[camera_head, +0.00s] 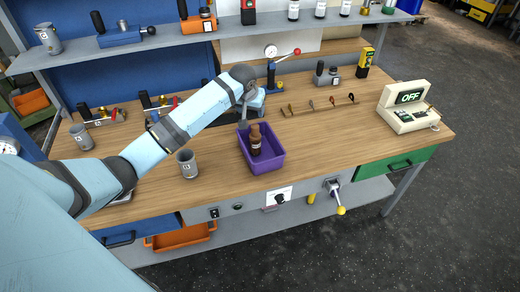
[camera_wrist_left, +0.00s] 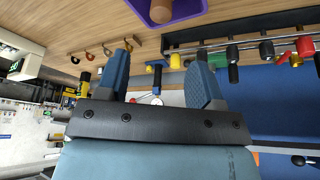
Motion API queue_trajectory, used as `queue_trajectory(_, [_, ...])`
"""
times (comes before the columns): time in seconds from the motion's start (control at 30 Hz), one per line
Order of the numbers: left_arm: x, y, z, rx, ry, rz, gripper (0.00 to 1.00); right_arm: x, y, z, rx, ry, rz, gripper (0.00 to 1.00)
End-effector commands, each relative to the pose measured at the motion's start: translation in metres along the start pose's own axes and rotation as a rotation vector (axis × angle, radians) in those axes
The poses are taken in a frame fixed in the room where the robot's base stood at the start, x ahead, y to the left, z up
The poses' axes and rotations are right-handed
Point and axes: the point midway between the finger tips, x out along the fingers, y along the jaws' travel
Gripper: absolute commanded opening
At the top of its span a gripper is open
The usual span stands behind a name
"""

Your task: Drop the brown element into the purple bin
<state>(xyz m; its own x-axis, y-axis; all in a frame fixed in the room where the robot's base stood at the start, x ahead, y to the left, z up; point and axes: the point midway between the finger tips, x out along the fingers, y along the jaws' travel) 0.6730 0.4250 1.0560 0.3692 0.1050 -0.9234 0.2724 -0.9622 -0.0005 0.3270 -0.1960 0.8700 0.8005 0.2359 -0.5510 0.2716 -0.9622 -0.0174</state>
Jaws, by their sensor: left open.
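The brown element is a brown bottle (camera_head: 256,138) with a light label. It is upright inside the purple bin (camera_head: 265,167), which sits near the middle of the wooden bench. My left gripper (camera_head: 243,117) is just behind and above the bin, close to the bottle's top, and holds nothing. In the left wrist view my left gripper (camera_wrist_left: 163,50) has its two blue fingers wide apart with nothing between them. The bin (camera_wrist_left: 192,14) and the brown element (camera_wrist_left: 160,12) show at the top of that view, beyond the fingertips. My right gripper is not in view.
A device reading OFF (camera_head: 408,108) is at the right. A shelf (camera_head: 200,37) runs above the back. Right of the bin is clear.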

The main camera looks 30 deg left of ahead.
Motion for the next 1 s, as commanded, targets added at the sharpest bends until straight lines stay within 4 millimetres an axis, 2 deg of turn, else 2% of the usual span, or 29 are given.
queue_trajectory(0.1, [-0.023, 0.001, 0.0, 0.002, 0.002, 0.002, 0.61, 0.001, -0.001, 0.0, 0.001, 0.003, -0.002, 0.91])
queue_trajectory(0.2, [-0.036, 0.001, 0.0, 0.001, 0.001, 0.001, 0.61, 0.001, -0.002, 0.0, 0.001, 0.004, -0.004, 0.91])
queue_trajectory(0.4, [-0.048, 0.0, 0.0, 0.0, 0.0, 0.0, 0.61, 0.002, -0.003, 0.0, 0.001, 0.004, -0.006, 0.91])
queue_trajectory(0.83, [-0.048, 0.001, 0.001, 0.002, 0.0, 0.002, 0.61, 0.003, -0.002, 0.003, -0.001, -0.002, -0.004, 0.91])
queue_trajectory(0.93, [-0.037, 0.008, 0.013, 0.021, 0.005, 0.017, 0.61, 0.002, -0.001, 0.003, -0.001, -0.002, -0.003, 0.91])
queue_trajectory(1.0, [-0.021, 0.019, 0.031, 0.054, 0.019, 0.042, 0.61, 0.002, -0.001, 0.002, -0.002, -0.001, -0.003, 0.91])
